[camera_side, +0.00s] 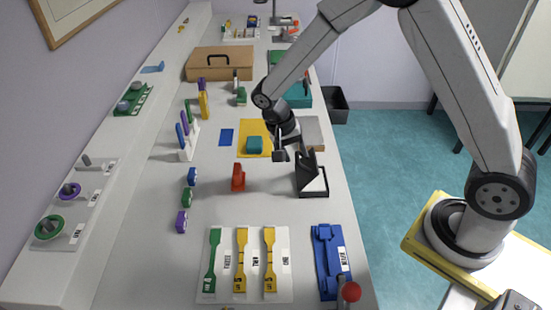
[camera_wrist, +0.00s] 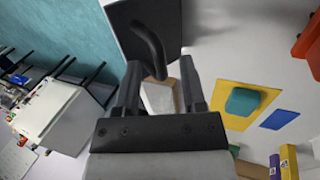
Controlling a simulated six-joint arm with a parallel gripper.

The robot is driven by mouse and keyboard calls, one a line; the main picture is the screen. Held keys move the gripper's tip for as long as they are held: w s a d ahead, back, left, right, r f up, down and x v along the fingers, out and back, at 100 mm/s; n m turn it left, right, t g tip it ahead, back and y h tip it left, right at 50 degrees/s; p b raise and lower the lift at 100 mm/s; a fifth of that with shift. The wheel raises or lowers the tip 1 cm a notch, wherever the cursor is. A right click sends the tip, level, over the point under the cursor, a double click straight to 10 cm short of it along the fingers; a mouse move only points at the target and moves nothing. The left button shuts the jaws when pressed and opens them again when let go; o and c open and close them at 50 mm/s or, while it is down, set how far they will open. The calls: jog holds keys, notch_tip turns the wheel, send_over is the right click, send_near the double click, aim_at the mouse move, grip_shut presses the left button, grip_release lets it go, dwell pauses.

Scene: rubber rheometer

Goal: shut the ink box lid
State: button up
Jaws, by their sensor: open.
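No thing is clearly marked as the ink box, and I cannot make out its lid for certain. My gripper (camera_side: 281,156) is above the bench, just left of and behind a black stand-like object (camera_side: 316,187) with a raised dark part. In the wrist view my gripper (camera_wrist: 160,72) has its two fingers apart with nothing held. A dark panel (camera_wrist: 125,18) with a curved black bar (camera_wrist: 150,45) shows beyond the fingertips. A pale flat surface with a brown edge (camera_wrist: 158,100) shows between the fingers.
A teal block (camera_side: 255,145) lies on a yellow mat (camera_side: 246,126) beside a blue sheet (camera_side: 226,137). A red object (camera_side: 238,178) stands left of the black one. A brown case (camera_side: 220,65) is farther back. Bare bench lies in front of the red object.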

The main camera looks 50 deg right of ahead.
grip_shut()
dwell(1.4)
